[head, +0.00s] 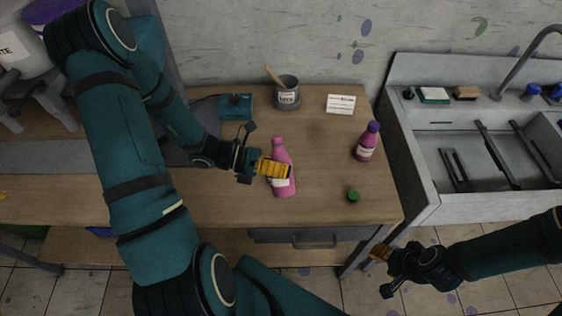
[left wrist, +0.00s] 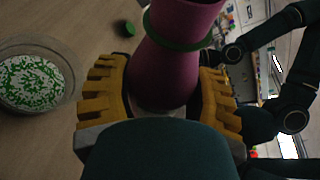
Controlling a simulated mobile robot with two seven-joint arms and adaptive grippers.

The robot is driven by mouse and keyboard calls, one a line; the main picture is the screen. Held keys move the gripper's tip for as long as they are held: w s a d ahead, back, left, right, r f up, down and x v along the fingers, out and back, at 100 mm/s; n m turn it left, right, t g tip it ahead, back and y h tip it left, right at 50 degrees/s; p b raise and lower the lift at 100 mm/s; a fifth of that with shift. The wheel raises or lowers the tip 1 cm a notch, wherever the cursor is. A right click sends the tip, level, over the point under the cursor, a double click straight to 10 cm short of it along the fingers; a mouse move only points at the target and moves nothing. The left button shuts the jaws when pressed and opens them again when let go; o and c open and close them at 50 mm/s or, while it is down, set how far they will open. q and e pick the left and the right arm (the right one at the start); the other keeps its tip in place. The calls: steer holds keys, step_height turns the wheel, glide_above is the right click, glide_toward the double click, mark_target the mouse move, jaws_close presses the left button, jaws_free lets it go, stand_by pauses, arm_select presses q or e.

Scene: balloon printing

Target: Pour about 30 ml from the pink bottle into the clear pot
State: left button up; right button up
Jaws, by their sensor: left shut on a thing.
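The pink bottle (head: 285,188) has a pale label and no cap on its neck. It looks about upright over the wooden table. My left gripper (head: 274,168) is shut on its middle, and the yellow fingers hide part of the label. In the left wrist view the bottle (left wrist: 165,72) sits between both fingers, with a green ring around it. A clear round pot (left wrist: 70,95) with green and white specks inside is left of the gripper there. My right gripper (head: 379,252) is off the table's front right.
A purple-capped pink bottle (head: 366,145) stands at the right. A green cap (head: 353,196) lies near the front right. A teal device (head: 235,107) and a white card (head: 341,104) are at the back. A sink (head: 425,207) adjoins the table's right. Table between card and cap is clear.

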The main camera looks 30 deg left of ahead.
arm_select(q)
steer(key=shift+s+d+f+n+h+p, duration=0.25)
steer(key=shift+n+h+p, duration=0.15)
steer(key=shift+n+p, duration=0.45)
stand_by(0.7)
steer(key=shift+s+d+f+n+h+p, duration=0.15)
steer(key=shift+f+n+h+p, duration=0.2)
steer(key=shift+n+p, duration=0.25)
stand_by(0.7)
steer(key=shift+f+n+h, duration=0.25)
steer(key=shift+f+n, duration=0.15)
steer(key=shift+n, duration=0.15)
stand_by(0.5)
steer(key=shift+f+n+g+p, duration=0.2)
steer(key=shift+n+g+p, duration=0.1)
steer(key=shift+f+h, duration=0.1)
steer(key=shift+h, duration=0.2)
steer(key=shift+f+n, duration=0.2)
steer(key=shift+n, duration=0.3)
steer(key=shift+r, duration=0.1)
stand_by(0.3)
